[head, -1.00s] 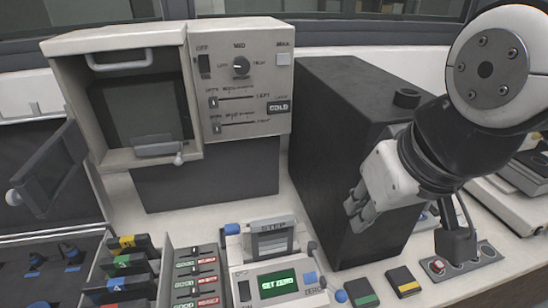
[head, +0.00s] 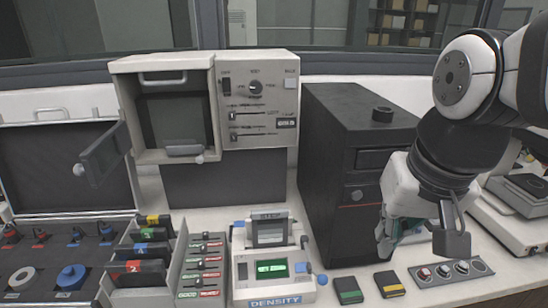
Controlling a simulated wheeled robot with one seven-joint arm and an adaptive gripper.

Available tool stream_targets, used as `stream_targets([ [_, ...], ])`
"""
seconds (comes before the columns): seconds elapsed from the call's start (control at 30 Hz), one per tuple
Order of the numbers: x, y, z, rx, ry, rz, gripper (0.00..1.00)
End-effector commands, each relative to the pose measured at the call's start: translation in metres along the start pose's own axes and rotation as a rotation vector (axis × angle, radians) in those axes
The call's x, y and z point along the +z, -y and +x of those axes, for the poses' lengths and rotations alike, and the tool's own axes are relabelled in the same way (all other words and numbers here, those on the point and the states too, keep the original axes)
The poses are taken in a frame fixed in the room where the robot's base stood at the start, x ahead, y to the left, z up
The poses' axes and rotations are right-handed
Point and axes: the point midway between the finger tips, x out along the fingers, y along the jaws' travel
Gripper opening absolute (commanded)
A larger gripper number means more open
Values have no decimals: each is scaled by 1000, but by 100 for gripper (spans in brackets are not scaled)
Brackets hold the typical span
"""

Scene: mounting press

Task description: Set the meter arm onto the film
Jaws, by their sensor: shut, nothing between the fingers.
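The meter (head: 241,290) is a white box marked DENSITY with a lit green screen (head: 271,269), standing at the bottom middle of the head view. A grey hinged piece with a pale panel, which looks like the meter arm (head: 269,232), stands raised at its back. I cannot clearly make out the film on the meter. My gripper (head: 384,243) is shut and empty. It hangs to the right of the meter, apart from it, in front of the black tower. Its fingertips are partly blurred against the dark background.
A black tower (head: 330,150) stands behind my gripper. A green-topped block (head: 348,290), a yellow-topped block (head: 390,284) and a button panel (head: 450,272) lie at the front right. Card racks (head: 205,268) and an open case (head: 60,180) fill the left.

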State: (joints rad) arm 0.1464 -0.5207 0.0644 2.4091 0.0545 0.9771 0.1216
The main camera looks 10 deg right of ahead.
Motion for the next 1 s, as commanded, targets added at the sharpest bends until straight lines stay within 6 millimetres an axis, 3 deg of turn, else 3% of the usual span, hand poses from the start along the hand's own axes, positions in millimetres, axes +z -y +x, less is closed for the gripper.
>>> stream_targets([
  [0.37, -34, -7, 24, 2, 179, 257, 0],
  [1.0, -94, -48, 114, -98, 609, 881, 0],
])
